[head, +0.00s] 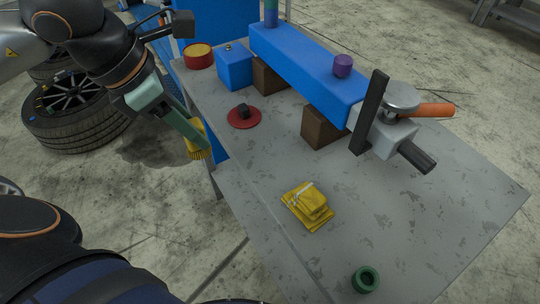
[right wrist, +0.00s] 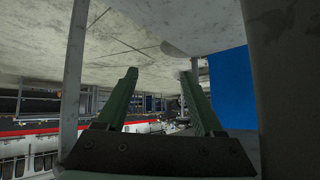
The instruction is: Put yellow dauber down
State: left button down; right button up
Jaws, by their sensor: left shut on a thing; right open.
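The yellow dauber (head: 198,153) shows in the head view at the tips of my left gripper (head: 193,138), bristles pointing down. My left gripper is shut on it, and the green fingers hide part of it. In the picture it hangs at the left edge of the grey table (head: 420,215), in front of a blue panel below the tabletop. I cannot tell its exact height against the tabletop. My right gripper (right wrist: 158,75) is open and empty in the right wrist view, with bare floor and a blue surface beyond its fingers.
A red disc with a dark knob (head: 243,117), a blue box (head: 235,68) and a red-yellow tin (head: 198,56) stand near the left edge. A long blue block (head: 305,68) rests on brown blocks. Yellow folded cloths (head: 309,205) and a green ring (head: 365,279) lie nearer. Free tabletop lies between.

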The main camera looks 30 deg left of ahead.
jog(key=shift+s, duration=0.15)
pick_arm(q)
jog(key=shift+w+d+p, duration=0.1)
jog(key=shift+w+p, duration=0.05)
jog(key=shift+p, duration=0.25)
jog(key=w+d+f+p, duration=0.2)
jog(key=w+f, duration=0.1)
jog(key=w+d+f+p, duration=0.1)
jog(key=w+f+p, duration=0.1)
jog(key=w+f, duration=0.1)
jog(key=w+d+f+p, duration=0.2)
jog(key=w+f+p, duration=0.1)
jog(key=w, duration=0.2)
jog(key=shift+w+d, duration=0.25)
jog(key=shift+d, duration=0.1)
jog(key=x, duration=0.3)
jog(key=shift+s+a+f, duration=0.1)
jog(key=shift+f, duration=0.15)
jog(key=shift+s+f, duration=0.1)
jog(key=shift+f, duration=0.1)
jog(key=c, duration=0.8)
grip_release()
jog(key=shift+f, duration=0.1)
jog(key=o, duration=0.3)
pick_arm(e)
jog(key=s+d+r+h, duration=0.1)
jog(key=d+r, duration=0.2)
jog(key=r, duration=0.2)
jog(key=shift+s+m, duration=0.3)
jog(key=shift+s, duration=0.05)
